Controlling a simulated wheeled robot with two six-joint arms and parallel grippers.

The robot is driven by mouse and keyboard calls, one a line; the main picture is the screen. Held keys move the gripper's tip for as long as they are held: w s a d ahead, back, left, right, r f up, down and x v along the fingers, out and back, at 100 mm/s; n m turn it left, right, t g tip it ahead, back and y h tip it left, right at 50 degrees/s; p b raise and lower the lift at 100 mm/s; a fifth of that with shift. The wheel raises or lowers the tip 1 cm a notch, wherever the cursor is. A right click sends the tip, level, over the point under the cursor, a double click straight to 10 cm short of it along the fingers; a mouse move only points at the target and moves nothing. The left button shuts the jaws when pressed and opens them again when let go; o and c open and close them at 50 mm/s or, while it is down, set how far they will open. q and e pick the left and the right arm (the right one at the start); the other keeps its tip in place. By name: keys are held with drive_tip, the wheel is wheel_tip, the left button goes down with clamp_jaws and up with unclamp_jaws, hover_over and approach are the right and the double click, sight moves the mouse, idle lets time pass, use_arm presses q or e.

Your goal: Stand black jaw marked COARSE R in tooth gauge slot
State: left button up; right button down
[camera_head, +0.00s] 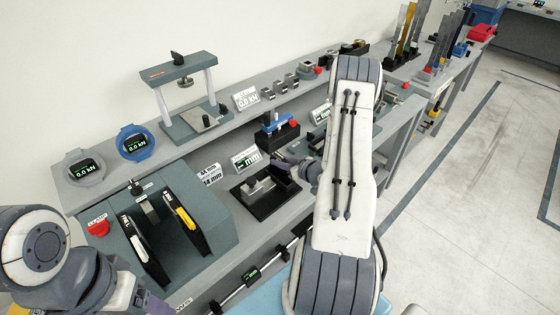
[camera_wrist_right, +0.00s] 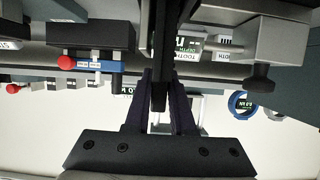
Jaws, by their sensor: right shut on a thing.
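My right gripper (camera_head: 278,160) reaches over the bench near a display stand reading mm (camera_head: 246,158). In the right wrist view my right gripper (camera_wrist_right: 164,100) is shut on a dark, narrow piece (camera_wrist_right: 159,60), which appears to be the black jaw; no marking on it is readable. A label reading TOOTH DEPTH (camera_wrist_right: 190,44) shows beside the held piece. A black tray with a grey metal block (camera_head: 287,183) lies below the gripper; I cannot tell where the gauge slot is.
A black block with a blue lever and red knob (camera_head: 278,133) stands just behind the right gripper. A grey fixture (camera_head: 205,215) with black and yellow-marked pieces stands at left. A press frame (camera_head: 181,85) and round blue gauge (camera_head: 135,143) stand on the rear shelf.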

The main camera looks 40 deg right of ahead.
drive_tip(key=shift+f+b, duration=0.6)
drive_tip(key=shift+f, duration=0.1)
drive_tip(key=c, duration=0.7)
unclamp_jaws()
drive_tip(key=shift+d, duration=0.15)
drive_tip(key=shift+s+f, duration=0.15)
drive_tip(key=shift+s, duration=0.1)
drive_tip(key=b+v, duration=0.1)
drive_tip(key=v, duration=0.5)
drive_tip(key=b+v, duration=0.1)
drive_tip(key=v, duration=0.3)
drive_tip(key=shift+a+r+b, duration=0.2)
drive_tip(key=shift+a+b, duration=0.05)
drive_tip(key=shift+b, duration=0.1)
